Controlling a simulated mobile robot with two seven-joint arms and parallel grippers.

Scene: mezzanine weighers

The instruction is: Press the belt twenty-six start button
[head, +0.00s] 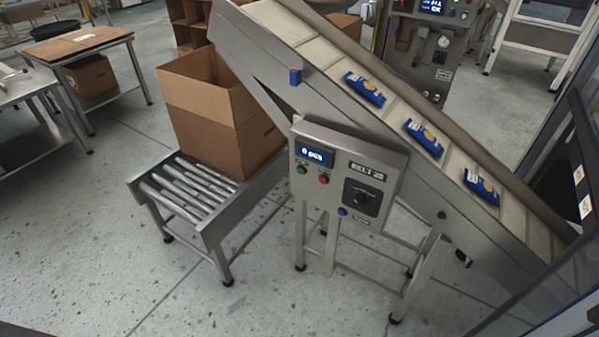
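A grey metal control box (345,178) stands on legs in front of the inclined conveyor, with a plate reading "BELT 26" (367,170). On its face are a lit blue display (314,154), a green button (302,170) at the left, a red button (323,179) to its right, and a dark panel with a round knob (361,199). A small blue button (342,211) sits at the lower edge. The labels by the buttons are too small to read. Neither of my grippers shows in the head view.
The inclined belt (315,47) carries several blue packets (364,88). An open cardboard box (235,140) stands on a roller table (213,225) left of the control box. Floor in front is clear. A dark-framed glass panel stands at right.

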